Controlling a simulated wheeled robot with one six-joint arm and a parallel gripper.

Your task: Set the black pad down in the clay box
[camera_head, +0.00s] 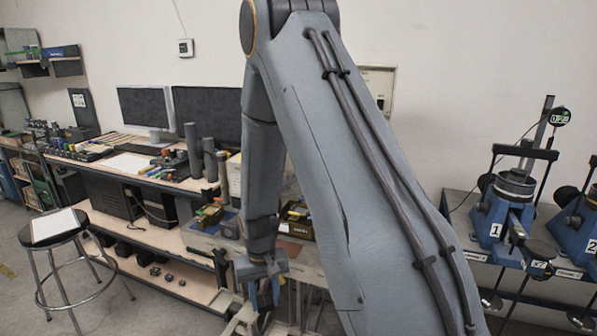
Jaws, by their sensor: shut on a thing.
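My gripper (264,298) hangs low in the middle of the view, below my arm, and points down. It is shut on a small dark thing, taken as the black pad, though its shape is mostly hidden between the fingers. A clay-coloured patch (289,247) shows just right of my wrist on the low bench, partly hidden by my arm. I cannot tell for sure that it is the clay box.
A workbench with two monitors (146,108) and grey cylinders (209,160) stands at the left. A round stool (54,228) holds a white sheet. Blue numbered devices (496,222) stand at the right. A dark bin (297,215) sits behind my wrist. My arm hides much of the middle.

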